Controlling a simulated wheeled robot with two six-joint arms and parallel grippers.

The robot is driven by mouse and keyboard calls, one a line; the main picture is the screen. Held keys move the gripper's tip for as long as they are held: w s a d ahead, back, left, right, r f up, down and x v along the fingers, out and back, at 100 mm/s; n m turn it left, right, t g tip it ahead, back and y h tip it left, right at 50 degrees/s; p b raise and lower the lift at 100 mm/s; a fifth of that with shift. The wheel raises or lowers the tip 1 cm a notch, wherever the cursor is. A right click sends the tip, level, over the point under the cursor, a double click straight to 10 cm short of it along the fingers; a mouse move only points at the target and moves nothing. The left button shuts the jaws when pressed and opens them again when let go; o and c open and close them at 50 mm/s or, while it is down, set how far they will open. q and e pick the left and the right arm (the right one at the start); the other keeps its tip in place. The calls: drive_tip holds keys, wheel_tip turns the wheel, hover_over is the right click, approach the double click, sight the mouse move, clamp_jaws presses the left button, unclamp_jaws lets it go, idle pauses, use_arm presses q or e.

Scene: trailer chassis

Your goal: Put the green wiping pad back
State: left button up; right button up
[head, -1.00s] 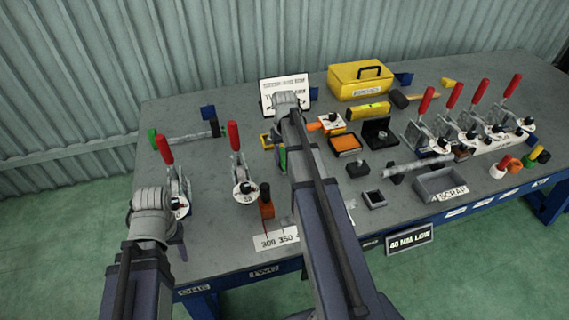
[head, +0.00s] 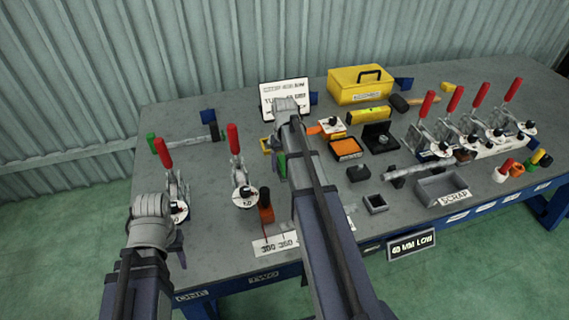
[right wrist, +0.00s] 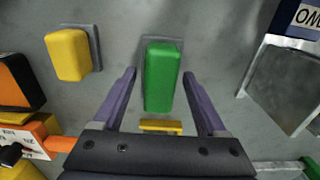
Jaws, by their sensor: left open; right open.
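The green wiping pad (right wrist: 161,78) lies between the fingers of my right gripper (right wrist: 160,76) in the right wrist view, with a strip of grey around its far end. The fingers are open, with a gap on each side of the pad. I cannot tell how high they are above the table. In the head view my right arm hides most of this gripper, and only a sliver of green (head: 282,165) shows beside it. My left gripper (head: 180,248) is open and empty at the table's front left, partly hidden by its own arm.
A yellow block (right wrist: 68,54) sits on a grey plate beside the pad. An orange-handled tool (right wrist: 62,144) and a black-and-orange box (right wrist: 18,82) are further left. Red-handled clamps (head: 236,165) stand left of my right arm. A scrap bin (head: 440,188) is at the right.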

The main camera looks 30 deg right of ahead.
use_arm(q)
drive_tip(key=shift+r, duration=0.1)
wheel_tip(320, 180, up, 12)
drive_tip(key=p, duration=1.2)
use_arm(e)
wheel_tip(320, 180, up, 12)
drive_tip(key=shift+r, duration=0.15)
drive_tip(key=s+a+n, duration=0.1)
drive_tip(key=a, duration=0.4)
drive_tip(key=s+a+n, duration=0.1)
drive_tip(key=s+a, duration=0.1)
drive_tip(key=a, duration=0.3)
drive_tip(key=s+a, duration=0.2)
drive_tip(key=a, duration=0.4)
drive_tip(key=shift+s+n+h, duration=0.1)
drive_tip(key=shift+n+h, duration=0.2)
drive_tip(key=shift+n, duration=0.1)
drive_tip(key=s+a+n, duration=0.3)
drive_tip(key=s+a, duration=0.8)
drive_tip(key=a, duration=0.3)
drive_tip(key=shift+s+a+n+h, duration=0.15)
drive_tip(key=shift+a+n+h, duration=0.1)
drive_tip(key=shift+n+h, duration=0.05)
